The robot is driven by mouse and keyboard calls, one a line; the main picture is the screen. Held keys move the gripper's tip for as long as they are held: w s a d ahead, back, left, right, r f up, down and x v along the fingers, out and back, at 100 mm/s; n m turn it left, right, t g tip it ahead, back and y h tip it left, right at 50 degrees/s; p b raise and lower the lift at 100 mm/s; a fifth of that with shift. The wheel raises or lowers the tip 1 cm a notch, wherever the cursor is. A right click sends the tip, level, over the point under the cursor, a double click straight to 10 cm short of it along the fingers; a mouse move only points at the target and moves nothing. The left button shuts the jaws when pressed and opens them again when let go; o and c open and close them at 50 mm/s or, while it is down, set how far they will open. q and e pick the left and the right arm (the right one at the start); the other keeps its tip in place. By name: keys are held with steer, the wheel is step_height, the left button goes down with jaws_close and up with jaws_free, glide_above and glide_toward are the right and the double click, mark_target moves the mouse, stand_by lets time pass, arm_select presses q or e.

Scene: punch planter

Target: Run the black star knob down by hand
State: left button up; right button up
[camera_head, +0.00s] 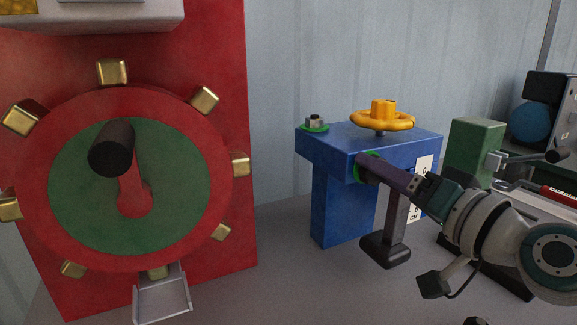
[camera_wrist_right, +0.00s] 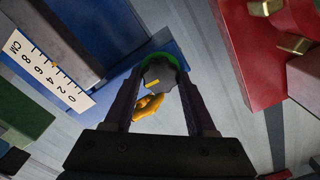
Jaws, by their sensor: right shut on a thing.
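The black star knob (camera_wrist_right: 158,73) sits between the two fingers of my right gripper (camera_wrist_right: 160,85) in the right wrist view. It has a small yellow mark on its face and a green ring (camera_wrist_right: 177,60) behind it. In the head view my right gripper (camera_head: 369,168) reaches in from the right to the front face of the blue block (camera_head: 335,200), where part of the green ring (camera_head: 357,172) shows. My fingers are shut on the knob and hide most of it there. My left gripper is not in view.
A yellow handwheel (camera_head: 383,118) and a nut on a green washer (camera_head: 315,123) sit on top of the blue block. A white centimetre scale (camera_head: 423,172) is on its side. A red panel with a large wheel (camera_head: 216,178) and black handle (camera_head: 112,147) stands left. A green block (camera_head: 475,140) stands right.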

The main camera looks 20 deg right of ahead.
steer(key=o, duration=1.4)
steer(key=shift+c, duration=0.2)
steer(key=s, duration=1)
steer(key=shift+d, duration=0.4)
steer(key=s, duration=0.9)
steer(key=shift+s+d+p, duration=0.4)
steer(key=shift+p, duration=0.05)
